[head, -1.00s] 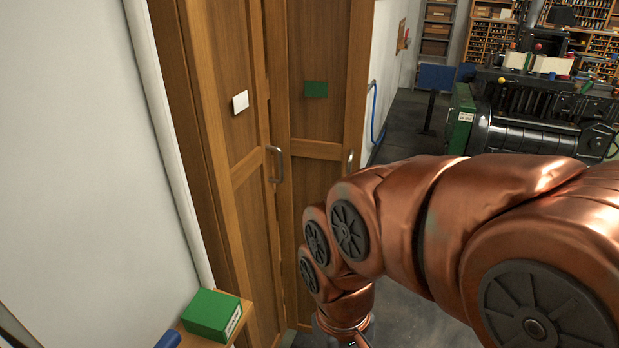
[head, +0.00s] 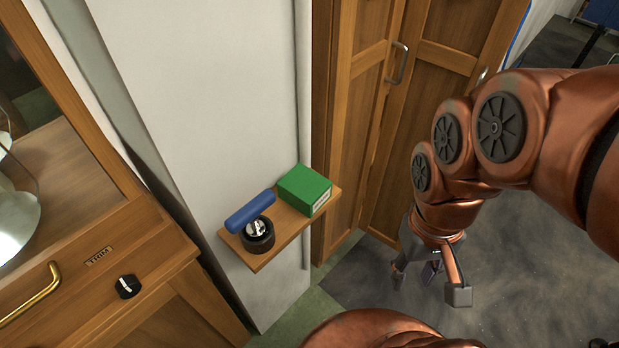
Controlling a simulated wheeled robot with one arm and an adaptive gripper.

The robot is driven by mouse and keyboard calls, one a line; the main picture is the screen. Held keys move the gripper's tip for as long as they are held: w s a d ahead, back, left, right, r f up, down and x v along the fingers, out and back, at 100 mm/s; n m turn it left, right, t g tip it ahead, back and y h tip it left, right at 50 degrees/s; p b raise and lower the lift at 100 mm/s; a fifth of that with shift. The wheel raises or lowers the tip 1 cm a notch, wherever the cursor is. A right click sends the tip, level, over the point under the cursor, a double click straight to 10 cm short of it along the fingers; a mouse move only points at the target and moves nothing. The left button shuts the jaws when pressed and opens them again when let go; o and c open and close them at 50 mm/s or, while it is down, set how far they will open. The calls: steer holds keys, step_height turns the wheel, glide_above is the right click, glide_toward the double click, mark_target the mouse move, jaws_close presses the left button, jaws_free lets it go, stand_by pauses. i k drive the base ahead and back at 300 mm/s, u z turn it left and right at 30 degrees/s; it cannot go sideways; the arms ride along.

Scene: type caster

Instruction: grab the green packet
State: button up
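The green packet (head: 303,187) is a box with a pale label on its side. It sits on the right end of a small wooden shelf (head: 283,243) fixed to the white wall. My gripper (head: 428,288) hangs to the right of the shelf and lower in the picture, over the grey floor. Its two fingers are spread apart with nothing seen between them. It is clear of the packet.
A blue cylinder (head: 250,212) and a round black object (head: 257,235) with a metallic top share the shelf, left of the packet. Wooden doors (head: 420,75) stand behind. A wooden cabinet (head: 150,245) with a black knob (head: 127,286) is at left. Floor (head: 520,260) at right looks clear.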

mark_target(306, 191)
steer(key=z, duration=1.2)
steer(key=k, duration=1.4)
steer(key=u, duration=1.6)
steer(key=i, duration=0.5)
steer(key=z, duration=0.05)
